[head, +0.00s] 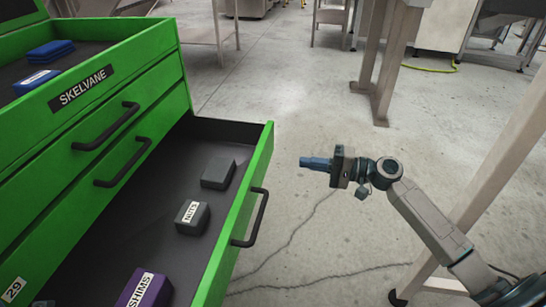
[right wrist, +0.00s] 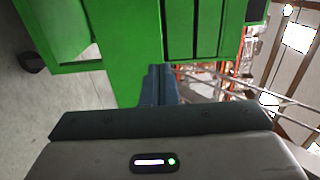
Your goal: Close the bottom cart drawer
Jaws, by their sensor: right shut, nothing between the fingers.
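The bottom cart drawer (head: 238,217) is pulled out of the green cart. Its dark handle (head: 259,219) is on the front panel facing right. Inside it are a dark grey box (head: 218,173), a grey labelled box (head: 192,217) and a purple box labelled SHIMS (head: 146,288). My right gripper (head: 304,162) is shut and empty, to the right of the drawer's far end, with a gap of floor between them in the head view. In the right wrist view its fingers (right wrist: 158,72) point at green cart surfaces (right wrist: 128,50). My left gripper is out of view.
The two drawers above, with handles (head: 107,127) and (head: 124,163), are shut. Blue items (head: 50,50) lie in the cart's top. A table leg (head: 505,150) stands close to my right arm. Concrete floor (head: 290,100) is clear beyond the drawer.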

